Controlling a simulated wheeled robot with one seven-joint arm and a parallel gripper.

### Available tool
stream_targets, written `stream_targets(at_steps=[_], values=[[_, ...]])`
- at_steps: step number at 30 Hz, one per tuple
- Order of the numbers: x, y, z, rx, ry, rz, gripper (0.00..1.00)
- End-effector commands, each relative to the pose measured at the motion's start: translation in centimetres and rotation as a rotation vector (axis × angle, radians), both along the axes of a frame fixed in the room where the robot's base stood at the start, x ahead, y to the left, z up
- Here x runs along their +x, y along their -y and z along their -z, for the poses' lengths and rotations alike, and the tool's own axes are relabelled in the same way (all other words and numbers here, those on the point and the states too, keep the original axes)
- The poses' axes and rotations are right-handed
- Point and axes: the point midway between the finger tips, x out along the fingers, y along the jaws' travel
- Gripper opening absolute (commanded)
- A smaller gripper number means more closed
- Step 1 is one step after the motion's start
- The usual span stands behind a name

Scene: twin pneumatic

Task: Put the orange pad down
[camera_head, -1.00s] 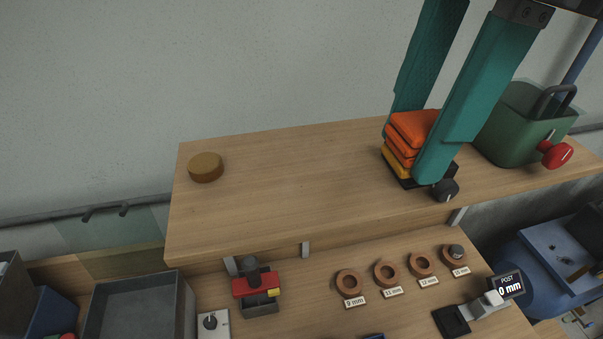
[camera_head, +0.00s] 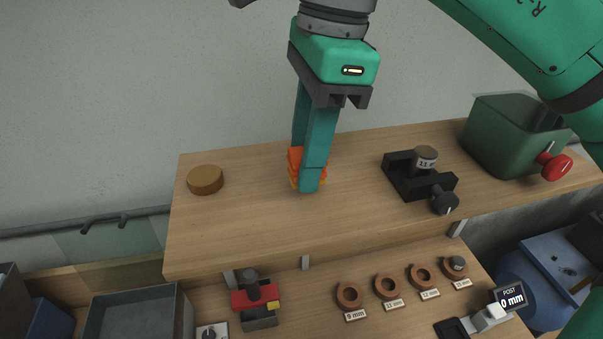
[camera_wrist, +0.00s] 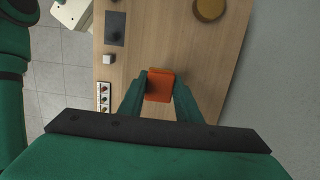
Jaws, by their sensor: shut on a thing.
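The orange pad (camera_head: 294,160) is between the teal fingers of my gripper (camera_head: 310,182), which is shut on it. The pad is low over the wooden shelf, at about its middle; I cannot tell whether it touches the wood. One finger hides much of the pad in the head view. In the wrist view the orange pad (camera_wrist: 160,86) shows between the two fingertips of my gripper (camera_wrist: 160,88), with wooden surface around it.
On the shelf (camera_head: 240,225), a round brown disc (camera_head: 205,180) lies left and a black fixture (camera_head: 405,180) with an 11-marked cylinder stands right. A green bin (camera_head: 510,135) with a red knob is at the far right. Wood between disc and pad is clear.

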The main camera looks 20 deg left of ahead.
Motion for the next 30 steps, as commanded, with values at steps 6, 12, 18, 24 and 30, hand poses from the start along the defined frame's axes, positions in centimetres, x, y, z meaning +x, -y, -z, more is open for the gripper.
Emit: stream_targets(at_steps=[6, 12, 18, 24, 30], values=[[0.4, -0.7, 1.8, 0.000, -0.002, 0.001, 0.10], [0.3, -0.7, 4.0, 0.001, 0.000, 0.002, 0.10], [0.4, -0.7, 4.0, 0.002, 0.001, 0.002, 0.10], [0.4, -0.7, 4.3, 0.001, 0.001, 0.002, 0.40], [0.4, -0.7, 4.3, 0.000, 0.001, 0.002, 0.49]])
